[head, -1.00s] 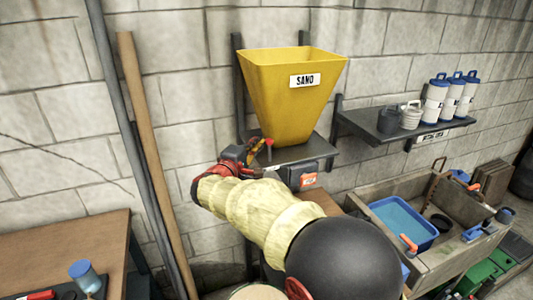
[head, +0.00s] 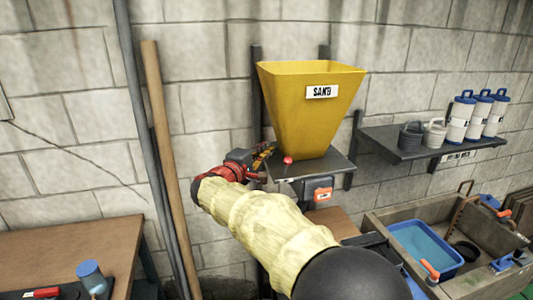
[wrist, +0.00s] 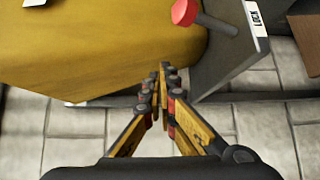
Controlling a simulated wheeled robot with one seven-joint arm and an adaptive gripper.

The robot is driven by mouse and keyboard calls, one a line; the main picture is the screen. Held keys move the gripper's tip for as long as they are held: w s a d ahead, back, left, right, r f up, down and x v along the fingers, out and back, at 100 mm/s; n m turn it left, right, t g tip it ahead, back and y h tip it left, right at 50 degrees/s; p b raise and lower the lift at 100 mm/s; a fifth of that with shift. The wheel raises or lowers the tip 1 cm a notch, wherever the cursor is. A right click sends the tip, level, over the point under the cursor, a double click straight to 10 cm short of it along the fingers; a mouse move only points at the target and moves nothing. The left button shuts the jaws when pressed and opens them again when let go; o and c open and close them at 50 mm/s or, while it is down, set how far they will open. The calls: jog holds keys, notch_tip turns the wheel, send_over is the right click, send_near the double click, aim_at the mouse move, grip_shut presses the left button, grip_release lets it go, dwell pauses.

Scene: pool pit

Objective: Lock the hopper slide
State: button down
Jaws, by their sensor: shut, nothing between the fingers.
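The yellow hopper (head: 310,110), labelled SAND, stands on a dark wall shelf (head: 325,167). A red knob (head: 288,160) shows at the hopper's lower front. In the wrist view the red knob (wrist: 184,12) sits on a grey rod over a dark plate, near a white LOCK label (wrist: 256,16). My gripper (head: 268,152) is just left of the knob in the head view. In the wrist view my gripper (wrist: 162,82) has its yellow fingers together, empty, below the knob and apart from it. The hopper's outlet and slide are mostly hidden.
A grey box with an orange label (head: 322,194) hangs under the shelf. A wooden pole (head: 165,140) and a dark pipe stand close left of my arm. A second shelf (head: 400,145) with canisters is at right, above a wooden crate (head: 380,220).

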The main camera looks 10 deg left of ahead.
jog(key=s+a+f+p, duration=0.2)
jog(key=s+a, duration=0.2)
jog(key=s, duration=0.4)
jog(key=shift+s+a+f, duration=0.15)
jog(key=shift+s+f, duration=0.1)
jog(key=shift+f, duration=0.15)
